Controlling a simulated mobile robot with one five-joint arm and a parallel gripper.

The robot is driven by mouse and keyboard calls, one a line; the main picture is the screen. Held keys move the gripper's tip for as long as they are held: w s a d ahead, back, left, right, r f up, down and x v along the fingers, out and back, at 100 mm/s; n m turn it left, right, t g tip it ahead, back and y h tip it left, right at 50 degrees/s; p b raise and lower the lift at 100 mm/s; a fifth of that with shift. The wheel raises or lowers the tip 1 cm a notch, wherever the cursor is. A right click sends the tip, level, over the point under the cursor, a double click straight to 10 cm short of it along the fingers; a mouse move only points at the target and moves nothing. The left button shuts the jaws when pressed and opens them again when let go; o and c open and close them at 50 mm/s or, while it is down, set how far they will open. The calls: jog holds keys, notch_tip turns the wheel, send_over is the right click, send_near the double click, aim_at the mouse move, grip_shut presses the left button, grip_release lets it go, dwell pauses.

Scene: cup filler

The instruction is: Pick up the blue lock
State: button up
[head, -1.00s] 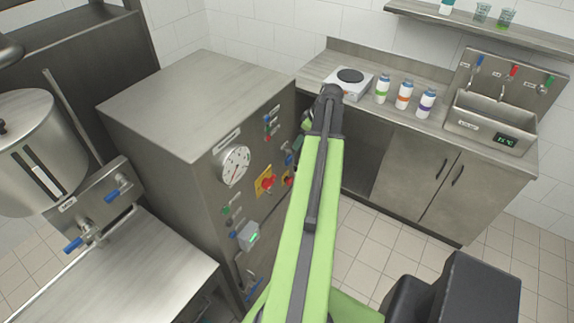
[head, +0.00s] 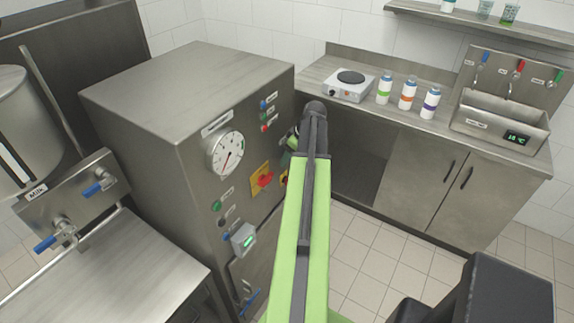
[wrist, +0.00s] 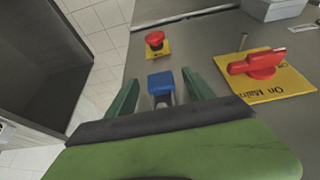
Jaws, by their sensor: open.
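The blue lock (wrist: 160,83) shows in the wrist view, with a grey part below its blue body, against the grey metal panel (wrist: 215,62). My gripper (wrist: 160,76) is open, with one green finger on each side of the lock and a visible gap to each. I cannot tell how deep the lock sits between the fingers. In the head view, my gripper is mostly hidden behind my green arm at the front of the metal machine (head: 185,95). I cannot make out the lock there.
A red knob (wrist: 155,40) on a yellow plate and a red rotary switch (wrist: 262,64) are near the lock. A counter with a hot plate (head: 349,86), several bottles and a sink (head: 500,118) stands at the right. A milk tank (head: 28,130) is at the left.

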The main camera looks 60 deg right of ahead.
grip_shut()
dwell(0.4)
notch_tip(320, 180, up, 2)
jog(key=shift+r+p, duration=0.1)
jog(key=shift+p, duration=1.05)
jog(key=s, duration=1.8)
jog(key=shift+f, duration=0.3)
